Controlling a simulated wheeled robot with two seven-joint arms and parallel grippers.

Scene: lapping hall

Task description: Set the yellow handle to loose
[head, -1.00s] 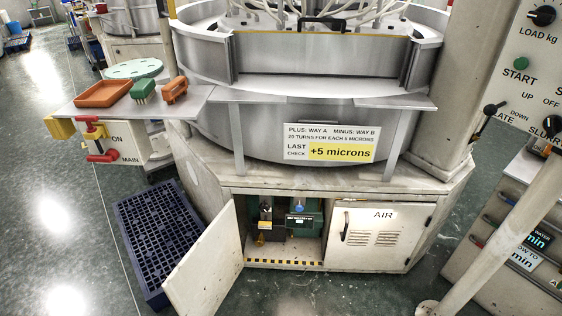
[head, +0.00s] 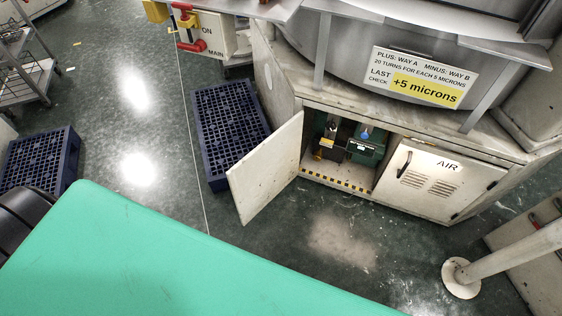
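Small yellow parts show at two places, and I cannot tell which is the yellow handle. One is a small yellow piece (head: 326,142) on the dark unit inside the open cabinet, left of a green unit (head: 362,146) with a blue knob. The other is a yellow piece (head: 187,19) above the red lever (head: 192,45) on the box marked MAIN. No loose marking is readable. Neither of my grippers is in view.
The cabinet door (head: 266,170) stands open to the left; the AIR door (head: 430,180) is shut. A blue crate (head: 215,120) stands left of the open door. A post (head: 510,250) stands at right. A large teal surface, perhaps mine, covers the lower left.

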